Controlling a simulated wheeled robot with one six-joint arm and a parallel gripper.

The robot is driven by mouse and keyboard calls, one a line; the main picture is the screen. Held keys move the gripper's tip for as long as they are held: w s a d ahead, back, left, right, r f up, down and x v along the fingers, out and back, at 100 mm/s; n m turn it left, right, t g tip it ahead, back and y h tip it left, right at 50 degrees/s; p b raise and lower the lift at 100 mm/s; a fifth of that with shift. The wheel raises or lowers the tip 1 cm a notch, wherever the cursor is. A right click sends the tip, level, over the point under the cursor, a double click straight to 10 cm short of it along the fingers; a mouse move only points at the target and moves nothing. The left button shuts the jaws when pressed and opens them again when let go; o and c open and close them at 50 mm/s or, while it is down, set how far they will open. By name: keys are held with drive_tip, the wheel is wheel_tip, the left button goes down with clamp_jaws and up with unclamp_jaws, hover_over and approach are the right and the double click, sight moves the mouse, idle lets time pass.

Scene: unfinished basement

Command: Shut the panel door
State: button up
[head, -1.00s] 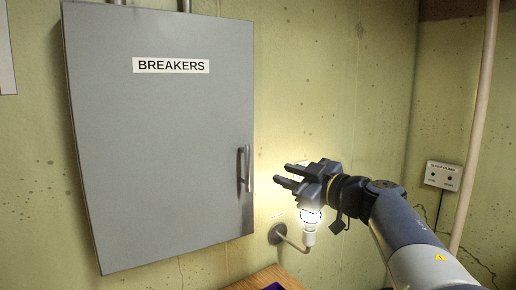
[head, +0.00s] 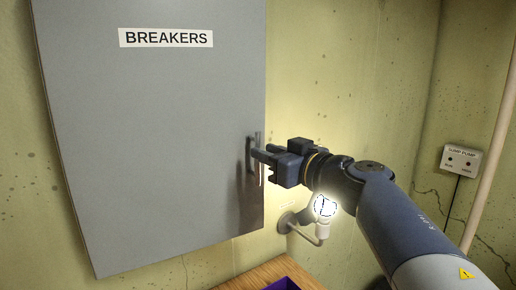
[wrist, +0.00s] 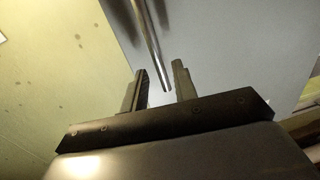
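The grey panel door (head: 150,130), labelled BREAKERS, fills the left of the head view. I see no gap at its right edge, but cannot tell if it is fully shut. Its metal handle (head: 249,155) is upright near that edge. My gripper (head: 262,166) is at the handle, its fingers pointing left towards it. In the wrist view my gripper (wrist: 162,85) is open, and the handle bar (wrist: 148,40) runs down to the gap between its fingers. I cannot tell if either finger touches it. The door face (wrist: 240,50) lies behind.
A wooden surface (head: 240,277) with a purple item (head: 283,284) is below the door. A sump pump box (head: 460,160) and a pipe (head: 490,160) are at the right.

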sight(258, 175)
drive_tip(key=shift+x, duration=1.85)
drive_tip(key=shift+c, duration=0.5)
clamp_jaws()
